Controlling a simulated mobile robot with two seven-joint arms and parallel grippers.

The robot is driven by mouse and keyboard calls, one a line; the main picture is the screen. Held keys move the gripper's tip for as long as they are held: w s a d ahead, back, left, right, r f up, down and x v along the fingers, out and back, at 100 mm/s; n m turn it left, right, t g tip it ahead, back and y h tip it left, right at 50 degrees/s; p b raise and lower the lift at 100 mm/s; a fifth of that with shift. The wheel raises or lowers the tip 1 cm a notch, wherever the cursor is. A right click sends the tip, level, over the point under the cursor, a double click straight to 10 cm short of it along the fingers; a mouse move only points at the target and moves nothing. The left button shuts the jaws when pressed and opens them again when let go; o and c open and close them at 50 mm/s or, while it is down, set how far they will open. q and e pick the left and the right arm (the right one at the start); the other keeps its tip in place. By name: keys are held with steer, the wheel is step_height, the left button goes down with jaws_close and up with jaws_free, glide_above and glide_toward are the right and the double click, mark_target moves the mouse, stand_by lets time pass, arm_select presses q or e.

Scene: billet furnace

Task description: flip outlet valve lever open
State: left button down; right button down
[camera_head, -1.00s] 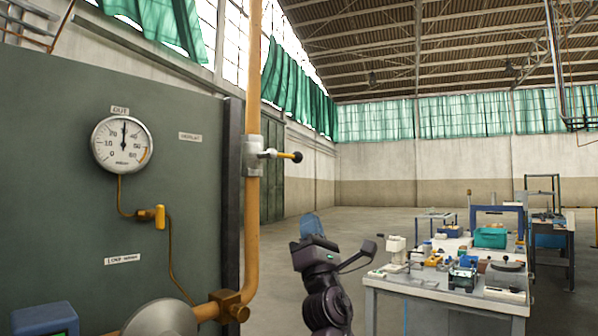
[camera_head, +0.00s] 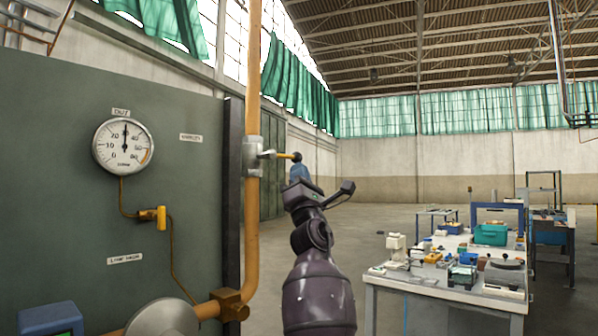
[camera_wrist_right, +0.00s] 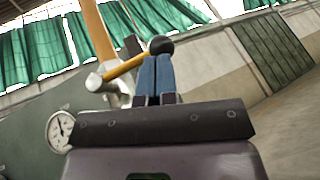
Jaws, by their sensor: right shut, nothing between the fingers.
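The outlet valve (camera_head: 251,156) is a grey body on the vertical orange pipe. Its orange lever (camera_head: 283,155) sticks out to the right, about level, and ends in a dark ball knob (camera_head: 297,157). My right gripper (camera_head: 299,172) has blue fingers, shut and empty, just below the knob. In the right wrist view the shut blue fingers (camera_wrist_right: 155,75) point up at the lever (camera_wrist_right: 125,67), their tips close to the black knob (camera_wrist_right: 161,45). I cannot tell whether they touch it. My left gripper is not in view.
A grey-green panel (camera_head: 60,220) with a round gauge (camera_head: 123,147) and a small yellow valve (camera_head: 160,217) stands at left. A white workbench (camera_head: 445,290) with several items stands at right. The floor between is open.

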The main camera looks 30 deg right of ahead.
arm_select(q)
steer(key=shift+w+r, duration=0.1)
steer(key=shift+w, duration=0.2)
